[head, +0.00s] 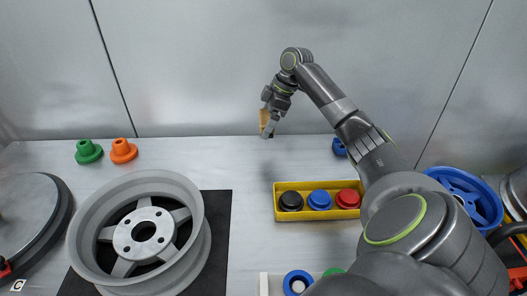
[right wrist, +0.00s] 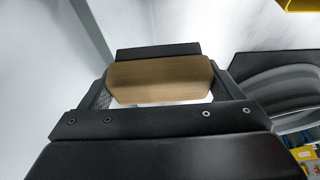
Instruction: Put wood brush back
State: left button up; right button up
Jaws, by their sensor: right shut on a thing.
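The wood brush (head: 264,118) is in my right gripper (head: 268,122), above the back part of the table in the head view. Only a small tan part of it shows beside the fingers there. In the right wrist view the brush's brown wooden body (right wrist: 160,73) lies between the fingers of the right gripper (right wrist: 158,80), with a white strip along its lower edge. The right gripper is shut on it and holds it clear of the table. My left gripper is not in view.
A silver wheel (head: 140,232) stands on a black mat (head: 218,215) at left. A yellow tray (head: 300,215) holds black, blue and red parts. Green (head: 88,152) and orange (head: 122,151) spindles stand at back left. A blue wheel (head: 468,192) is at right. The back middle table is clear.

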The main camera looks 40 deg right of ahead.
aim_at(262, 154)
notch_tip(262, 154, down, 9)
jog(key=shift+f, duration=0.1)
dwell(0.3)
jog(key=o, duration=0.8)
jog(key=shift+f, duration=0.1)
jog(key=shift+c, duration=0.2)
jog(key=v, duration=1.2)
jog(key=shift+a, duration=0.1)
